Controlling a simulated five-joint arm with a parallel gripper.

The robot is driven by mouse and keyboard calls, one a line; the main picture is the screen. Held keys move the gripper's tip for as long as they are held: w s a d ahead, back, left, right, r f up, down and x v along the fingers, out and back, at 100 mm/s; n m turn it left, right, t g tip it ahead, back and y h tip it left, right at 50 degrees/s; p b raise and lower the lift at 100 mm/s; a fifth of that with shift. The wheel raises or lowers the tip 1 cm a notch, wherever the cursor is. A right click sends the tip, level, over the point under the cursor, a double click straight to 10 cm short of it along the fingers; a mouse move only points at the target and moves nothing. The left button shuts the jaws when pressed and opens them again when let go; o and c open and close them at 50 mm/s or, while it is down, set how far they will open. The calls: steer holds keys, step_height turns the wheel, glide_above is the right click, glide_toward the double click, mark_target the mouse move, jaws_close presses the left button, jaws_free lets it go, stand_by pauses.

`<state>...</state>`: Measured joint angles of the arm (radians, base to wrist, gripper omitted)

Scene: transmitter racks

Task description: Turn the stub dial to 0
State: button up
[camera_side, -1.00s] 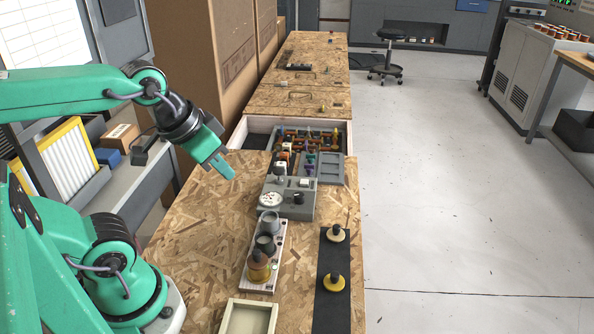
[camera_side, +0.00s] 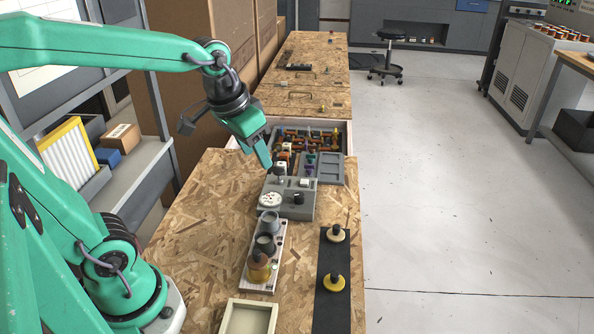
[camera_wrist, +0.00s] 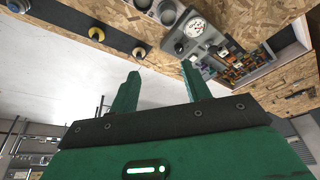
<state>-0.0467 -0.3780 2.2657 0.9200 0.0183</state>
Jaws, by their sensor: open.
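A grey control box (camera_side: 307,211) sits on the wooden bench. It carries a white round dial face (camera_side: 271,200) at its front left and a black knob (camera_side: 298,198) to the right. I cannot tell for sure which is the stub dial, and the markings are too small to read. The white dial also shows in the wrist view (camera_wrist: 194,27), beyond my fingers. My gripper (camera_side: 267,166) is above the box's back left corner, pointing down, apart from the dial face. Its two fingers stand open and empty in the wrist view (camera_wrist: 160,74).
A rack with several cups (camera_side: 263,243) stands in front of the box. Behind the box is a tray of coloured parts (camera_side: 342,140). An empty cream tray (camera_side: 247,320) is at the front.

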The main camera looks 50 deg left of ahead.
steer(key=w+a+f+g, duration=0.2)
steer(key=w+f, duration=0.3)
steer(key=w, duration=0.4)
steer(key=g, duration=0.2)
glide_above(299, 195)
steer(key=shift+n, duration=0.3)
steer(key=shift+w+a+f, duration=0.1)
steer(key=shift+f, duration=4)
steer(key=shift+f, duration=3.9)
steer(key=c, duration=1)
